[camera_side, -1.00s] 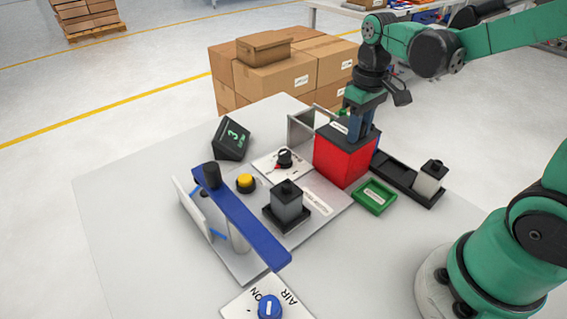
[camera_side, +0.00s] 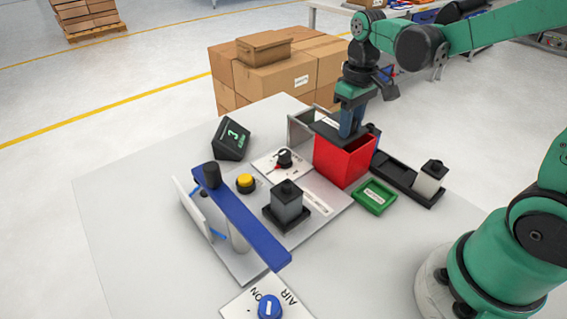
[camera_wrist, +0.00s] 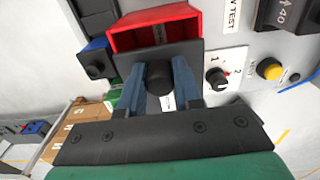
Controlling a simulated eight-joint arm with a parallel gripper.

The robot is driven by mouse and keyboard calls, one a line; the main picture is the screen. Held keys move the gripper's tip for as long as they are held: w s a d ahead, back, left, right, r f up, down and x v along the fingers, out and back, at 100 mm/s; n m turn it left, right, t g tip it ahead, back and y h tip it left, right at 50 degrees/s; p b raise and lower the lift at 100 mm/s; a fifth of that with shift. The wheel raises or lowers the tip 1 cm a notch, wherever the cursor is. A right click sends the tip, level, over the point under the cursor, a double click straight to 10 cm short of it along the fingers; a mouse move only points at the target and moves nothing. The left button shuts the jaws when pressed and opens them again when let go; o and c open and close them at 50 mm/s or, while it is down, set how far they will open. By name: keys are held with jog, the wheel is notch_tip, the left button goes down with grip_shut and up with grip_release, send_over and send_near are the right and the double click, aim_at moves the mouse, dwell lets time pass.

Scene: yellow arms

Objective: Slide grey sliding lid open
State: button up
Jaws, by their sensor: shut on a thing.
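The red box (camera_side: 335,166) stands at the back right of the table, and it also shows at the top of the wrist view (camera_wrist: 200,22). Its dark grey sliding lid (camera_side: 326,127) sits shifted toward the back left, with part of the box mouth uncovered. In the wrist view the lid (camera_wrist: 192,52) covers the near side and the red interior shows beyond it. My gripper (camera_wrist: 160,85) is shut on the lid's round dark knob (camera_wrist: 159,72), one blue finger on each side. In the side view my gripper (camera_side: 350,130) hides the knob.
A green tray (camera_side: 374,196) lies just in front of the box. A black rail with a grey-white block (camera_side: 430,178) is to its right. A selector dial (camera_side: 284,158), a yellow button (camera_side: 245,182) and a blue bar (camera_side: 245,222) are to the left. Cartons (camera_side: 275,75) stand behind the table.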

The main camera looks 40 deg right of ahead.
aim_at(331, 122)
jog(key=shift+w, duration=2.3)
